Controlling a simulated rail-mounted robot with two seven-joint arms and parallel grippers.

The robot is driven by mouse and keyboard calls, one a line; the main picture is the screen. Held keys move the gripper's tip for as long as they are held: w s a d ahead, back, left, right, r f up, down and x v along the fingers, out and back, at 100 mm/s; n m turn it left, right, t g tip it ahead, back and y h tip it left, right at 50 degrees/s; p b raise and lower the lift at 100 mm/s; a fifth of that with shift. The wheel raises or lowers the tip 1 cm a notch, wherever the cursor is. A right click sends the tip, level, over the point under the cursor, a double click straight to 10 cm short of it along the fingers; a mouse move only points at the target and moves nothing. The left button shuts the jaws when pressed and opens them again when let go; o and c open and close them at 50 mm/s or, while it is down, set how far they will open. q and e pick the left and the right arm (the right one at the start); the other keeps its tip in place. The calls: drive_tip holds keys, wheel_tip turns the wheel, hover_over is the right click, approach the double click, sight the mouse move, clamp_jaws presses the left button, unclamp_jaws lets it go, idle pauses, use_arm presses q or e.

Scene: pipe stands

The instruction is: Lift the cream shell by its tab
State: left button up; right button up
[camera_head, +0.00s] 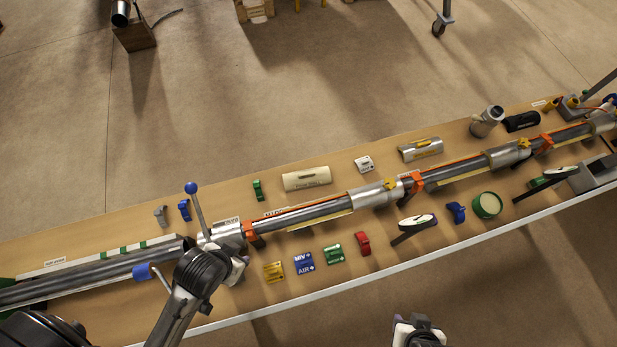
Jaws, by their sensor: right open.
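The cream shell (306,180) lies on the far side of the bench, left of centre, behind the pipe. It is a pale half-cylinder with small dark lettering and a small dark mark on top; I cannot make out its tab clearly. My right gripper (418,320) is open at the bottom edge, off the bench's front edge and well apart from the shell. My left gripper (236,268) is over the bench near the pipe's left clamp, in front of the shell and apart from it. Its fingers are too small and covered to read.
A long pipe (318,210) runs along the bench between the grippers and the shell, with orange supports (413,182). A blue-knobbed lever (196,207) stands upright left of the shell. A green clip (258,190) and a white block (364,163) flank it. Coloured blocks (304,263) lie in front.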

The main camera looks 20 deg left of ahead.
use_arm(q)
drive_tip(key=shift+a, duration=0.1)
drive_tip(key=shift+o, duration=0.3)
drive_tip(key=o, duration=0.3)
drive_tip(key=shift+s, duration=0.15)
drive_tip(key=o, duration=0.6)
drive_tip(key=shift+d, duration=0.3)
drive_tip(key=shift+o, duration=0.2)
drive_tip(key=shift+f, duration=0.1)
